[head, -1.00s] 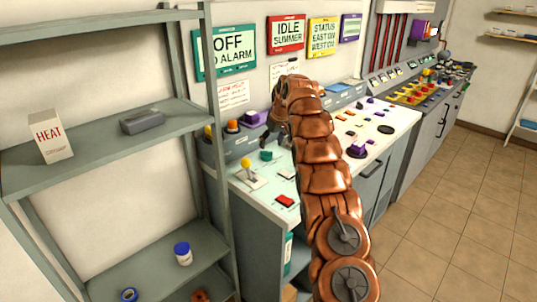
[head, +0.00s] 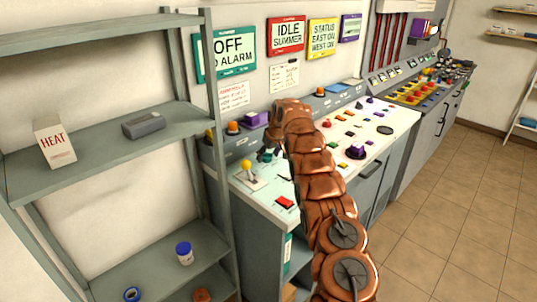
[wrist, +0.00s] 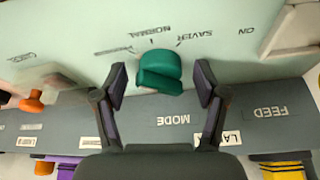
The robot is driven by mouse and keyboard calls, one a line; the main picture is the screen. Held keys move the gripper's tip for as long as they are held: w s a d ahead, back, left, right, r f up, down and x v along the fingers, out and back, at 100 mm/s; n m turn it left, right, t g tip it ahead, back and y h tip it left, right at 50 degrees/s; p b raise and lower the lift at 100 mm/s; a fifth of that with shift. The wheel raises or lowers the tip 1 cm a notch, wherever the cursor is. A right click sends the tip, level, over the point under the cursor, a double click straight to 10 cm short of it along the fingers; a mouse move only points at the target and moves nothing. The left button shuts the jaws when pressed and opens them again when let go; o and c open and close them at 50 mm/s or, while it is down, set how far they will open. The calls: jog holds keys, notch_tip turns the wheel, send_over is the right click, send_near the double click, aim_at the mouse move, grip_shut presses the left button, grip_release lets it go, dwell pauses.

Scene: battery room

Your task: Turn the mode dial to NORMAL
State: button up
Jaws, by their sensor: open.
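The mode dial is a teal knob (wrist: 160,72) on the pale green panel (wrist: 60,30), beside a MODE label (wrist: 173,121). Marks for NORMAL (wrist: 181,30) and SAVER (wrist: 195,37) show upside down around it in the wrist view. I cannot tell which mark it points to. My gripper (wrist: 161,86) is open, with one finger on each side of the dial and a visible gap to each.
A toggle lever with a yellow ball (head: 246,165) and a red button (head: 285,202) stand near the gripper on the console. Purple and orange knobs line its back. A grey shelf (head: 110,150) with a HEAT box (head: 54,143) stands to the left. Open floor (head: 460,200) lies right.

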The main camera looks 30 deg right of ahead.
jog(key=shift+c, duration=0.4)
jog(key=c, duration=1)
jog(key=shift+a+f+m+b, duration=0.15)
jog(key=shift+m+b, duration=0.35)
jog(key=shift+b, duration=0.2)
jog(key=shift+c, duration=0.2)
jog(key=shift+a+h, duration=0.1)
jog(key=shift+h, duration=0.2)
jog(key=m+b, duration=0.1)
jog(key=m, duration=0.1)
jog(key=shift+a+m+h+b, duration=0.2)
jog(key=shift+m+h+b, duration=0.2)
jog(key=shift+w+a+m+g+h+b, duration=0.1)
jog(key=shift+m+g+h+b, duration=0.3)
jog(key=shift+m, duration=0.8)
jog(key=shift+w+m+h, duration=0.1)
jog(key=shift+m+h, duration=0.3)
jog(key=shift+m, duration=0.8)
